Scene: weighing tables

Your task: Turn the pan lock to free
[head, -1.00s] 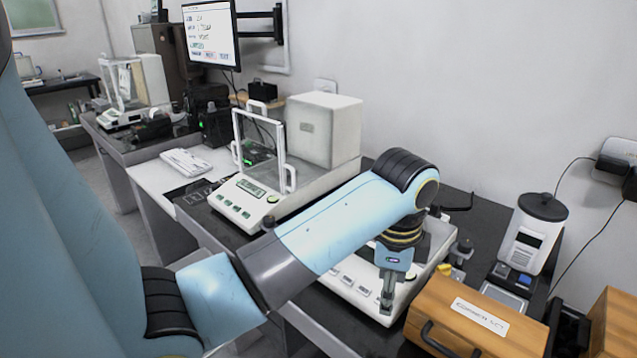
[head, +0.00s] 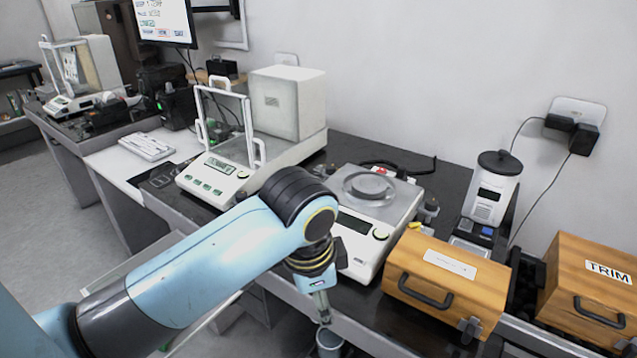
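A white balance with a round pan (head: 368,186) stands on the dark table, its display and buttons facing front. A small yellow piece (head: 414,226) and a dark knob (head: 431,207) sit at its right side; I cannot tell which is the pan lock or how it is set. My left gripper (head: 323,318) points down in front of the table edge, apart from the balance. Its fingers are too small to judge. My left arm hides the balance's front left part. My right gripper is out of view.
A wooden case (head: 446,284) stands right of the balance, and a TRIM case (head: 592,290) farther right. A white device (head: 490,195) stands behind. A glass-shielded balance (head: 220,178) is to the left.

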